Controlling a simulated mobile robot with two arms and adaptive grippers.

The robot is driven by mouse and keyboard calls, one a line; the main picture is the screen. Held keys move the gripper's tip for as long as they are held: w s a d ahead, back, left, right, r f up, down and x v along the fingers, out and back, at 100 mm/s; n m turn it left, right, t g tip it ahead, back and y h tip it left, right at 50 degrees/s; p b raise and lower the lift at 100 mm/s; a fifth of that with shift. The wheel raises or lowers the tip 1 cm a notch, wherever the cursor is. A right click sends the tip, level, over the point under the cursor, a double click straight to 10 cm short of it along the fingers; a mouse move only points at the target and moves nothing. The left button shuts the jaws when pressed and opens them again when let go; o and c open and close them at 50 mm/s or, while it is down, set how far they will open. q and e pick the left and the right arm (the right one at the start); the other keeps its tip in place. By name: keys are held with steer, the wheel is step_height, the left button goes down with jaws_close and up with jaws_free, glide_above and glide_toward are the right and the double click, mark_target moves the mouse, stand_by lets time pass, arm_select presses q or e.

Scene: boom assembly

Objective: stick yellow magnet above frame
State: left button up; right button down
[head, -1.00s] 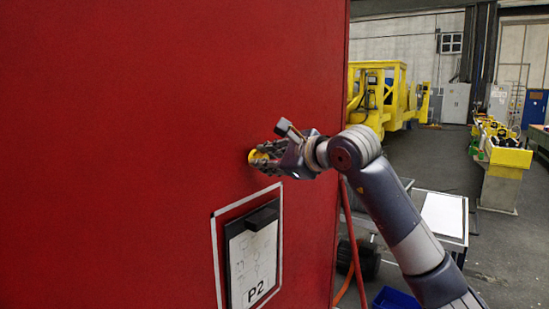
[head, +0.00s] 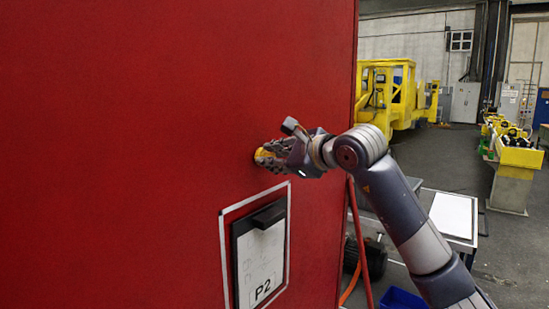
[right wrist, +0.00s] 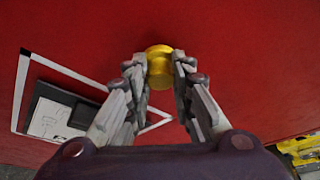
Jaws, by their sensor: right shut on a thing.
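The yellow magnet (head: 261,154) is at the red panel (head: 150,120), above the top right part of the white frame (head: 222,240). My right gripper (head: 266,158) is shut on the magnet. In the right wrist view the round yellow magnet (right wrist: 159,66) sits between the two fingers (right wrist: 160,80), against the red surface or very close to it; I cannot tell if it touches. The white frame (right wrist: 18,95) surrounds a dark clipboard with a white sheet marked P2 (head: 262,265). My left gripper is not in view.
A table with a white top (head: 452,215) and a blue bin (head: 400,300) stand right of the panel, behind my right arm. A yellow vehicle (head: 395,95) and a bench with yellow parts (head: 520,155) are farther back. The panel around the magnet is clear.

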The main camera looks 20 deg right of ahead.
stand_by(0.4)
steer(key=c, duration=1.3)
jaws_free()
steer(key=shift+s, duration=0.1)
